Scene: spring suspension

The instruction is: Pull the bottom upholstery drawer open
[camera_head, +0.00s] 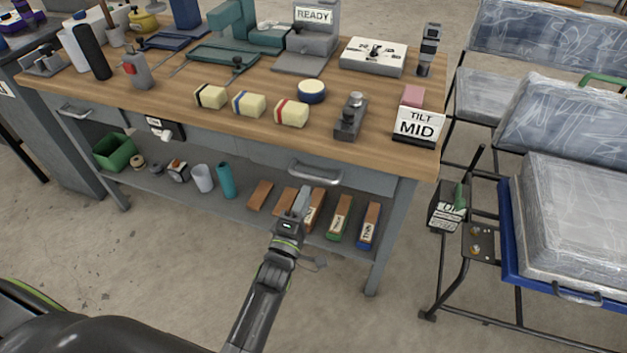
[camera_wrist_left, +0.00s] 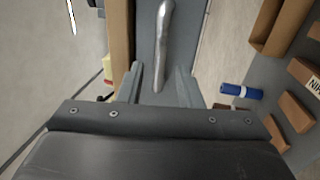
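A grey drawer front (camera_head: 366,179) with a curved metal handle (camera_head: 315,174) sits under the right part of the wooden workbench top. It looks closed; no label on it can be read as upholstery. The handle also shows in the left wrist view (camera_wrist_left: 164,35). My left gripper (camera_head: 303,195) is just below and in front of this handle. In the left wrist view its two fingers (camera_wrist_left: 159,72) are apart, with the handle's near end between them. I cannot tell whether they touch it. My right gripper is not in view.
A second drawer handle (camera_head: 75,112) is at the bench's left. The lower shelf (camera_head: 180,201) holds labelled blocks (camera_head: 338,218), a teal cylinder (camera_head: 225,180) and a green bin (camera_head: 114,152). A rack with wrapped seats (camera_head: 575,215) stands at the right. The floor in front is clear.

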